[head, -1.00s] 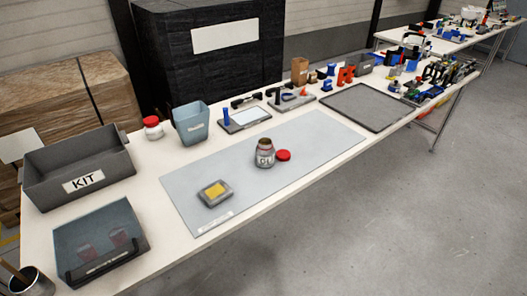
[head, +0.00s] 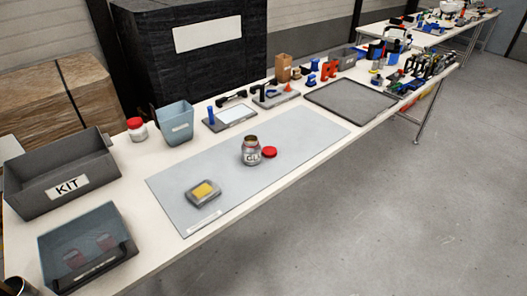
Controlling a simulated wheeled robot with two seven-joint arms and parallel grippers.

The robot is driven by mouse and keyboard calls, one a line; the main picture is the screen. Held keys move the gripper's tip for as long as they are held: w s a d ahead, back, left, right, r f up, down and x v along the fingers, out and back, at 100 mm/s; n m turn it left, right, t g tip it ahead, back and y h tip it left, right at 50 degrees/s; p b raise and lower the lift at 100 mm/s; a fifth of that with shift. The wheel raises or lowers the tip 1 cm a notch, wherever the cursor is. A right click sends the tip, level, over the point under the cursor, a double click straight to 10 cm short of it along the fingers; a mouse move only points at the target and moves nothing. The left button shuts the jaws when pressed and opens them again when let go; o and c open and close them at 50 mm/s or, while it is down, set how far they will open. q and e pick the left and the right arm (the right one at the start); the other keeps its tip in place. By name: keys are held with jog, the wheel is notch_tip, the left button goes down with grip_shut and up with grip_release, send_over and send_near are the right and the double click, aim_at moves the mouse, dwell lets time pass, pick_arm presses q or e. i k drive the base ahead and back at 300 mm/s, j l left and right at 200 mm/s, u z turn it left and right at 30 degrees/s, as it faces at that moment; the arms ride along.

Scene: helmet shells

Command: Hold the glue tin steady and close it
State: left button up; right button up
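The glue tin (head: 250,151) stands upright and open on the light grey-blue mat (head: 300,144), with a label on its front. A red lid (head: 270,152) lies on the mat just to the right of the tin, close beside it. Neither of my grippers shows in the head view, so nothing is seen holding the tin or the lid.
A grey dish with a yellow pad (head: 203,193) lies on the mat's near left part. A dark tray (head: 350,99) lies right. The mat's right half is clear.

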aim_at(251, 147)
jog(key=u, duration=0.25)
jog(key=l+u, duration=0.25)
jog(key=u, duration=0.15)
jog(key=l+u, duration=0.55)
jog(key=u, duration=0.2)
jog(key=l+u, duration=0.1)
jog(key=l, duration=0.4)
jog(key=k+l+u, duration=0.1)
jog(key=l, duration=0.35)
jog(key=k+l, duration=0.15)
jog(key=l, duration=0.35)
jog(key=u, duration=0.05)
